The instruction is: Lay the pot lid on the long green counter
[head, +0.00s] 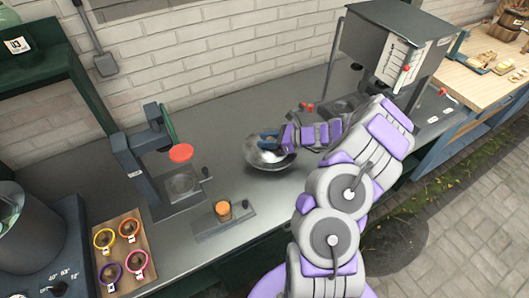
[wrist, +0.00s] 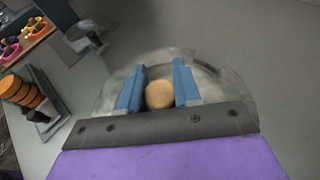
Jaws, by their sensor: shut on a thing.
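The pot lid (head: 268,160) is a shiny, silvery round disc over the middle of the long counter (head: 285,188), whose top looks grey here. In the wrist view the lid (wrist: 210,82) looks partly see-through, with a round tan knob (wrist: 160,95). My gripper (head: 269,139) reaches in from the right above the lid. Its blue fingers are shut on the knob, one on each side, in the wrist view (wrist: 159,88). I cannot tell whether the lid's rim touches the counter.
Left of the lid stands a dark press (head: 150,160) with a red disc. A wooden tray (head: 125,262) holds several coloured cups. A tall grey machine (head: 385,45) stands behind right. Bare counter lies around the lid.

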